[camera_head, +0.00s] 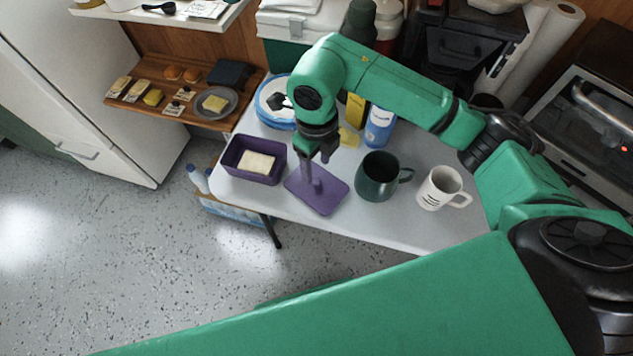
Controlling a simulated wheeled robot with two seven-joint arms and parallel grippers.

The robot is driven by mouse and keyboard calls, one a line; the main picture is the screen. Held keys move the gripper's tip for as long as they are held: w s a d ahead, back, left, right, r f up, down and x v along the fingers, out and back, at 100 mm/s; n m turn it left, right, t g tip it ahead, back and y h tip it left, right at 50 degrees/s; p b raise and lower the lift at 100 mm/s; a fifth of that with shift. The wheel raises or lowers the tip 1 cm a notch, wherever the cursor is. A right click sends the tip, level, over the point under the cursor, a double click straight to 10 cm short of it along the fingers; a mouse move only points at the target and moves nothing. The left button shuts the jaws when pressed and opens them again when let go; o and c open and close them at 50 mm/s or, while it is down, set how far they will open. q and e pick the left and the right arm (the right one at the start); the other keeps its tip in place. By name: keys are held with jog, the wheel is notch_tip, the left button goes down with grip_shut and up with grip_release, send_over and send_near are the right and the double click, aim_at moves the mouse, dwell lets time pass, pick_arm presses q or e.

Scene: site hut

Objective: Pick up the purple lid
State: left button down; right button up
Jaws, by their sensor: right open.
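The purple lid (327,198) lies flat on the white table near its front edge, between a purple tub and a dark green mug. My right gripper (313,178) points down over the lid, with its fingers open. From this view I cannot tell whether the fingertips touch the lid. The fingers cover a small part of the lid. The purple tub (236,163) to the left is open and holds a pale yellow block (257,162). My left gripper is not in view.
A dark green mug (376,180) and a white mug (437,187) stand right of the lid. A blue bottle (379,128), a yellow container (355,110) and a blue-rimmed round container (270,107) stand behind. A toaster oven (590,130) is at the right.

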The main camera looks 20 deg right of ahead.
aim_at(316, 181)
notch_tip(316, 181, down, 6)
jog(key=shift+r+p, duration=0.25)
jog(key=shift+p, duration=0.45)
jog(key=shift+f, duration=0.35)
grip_shut()
jog(key=shift+r, duration=0.1)
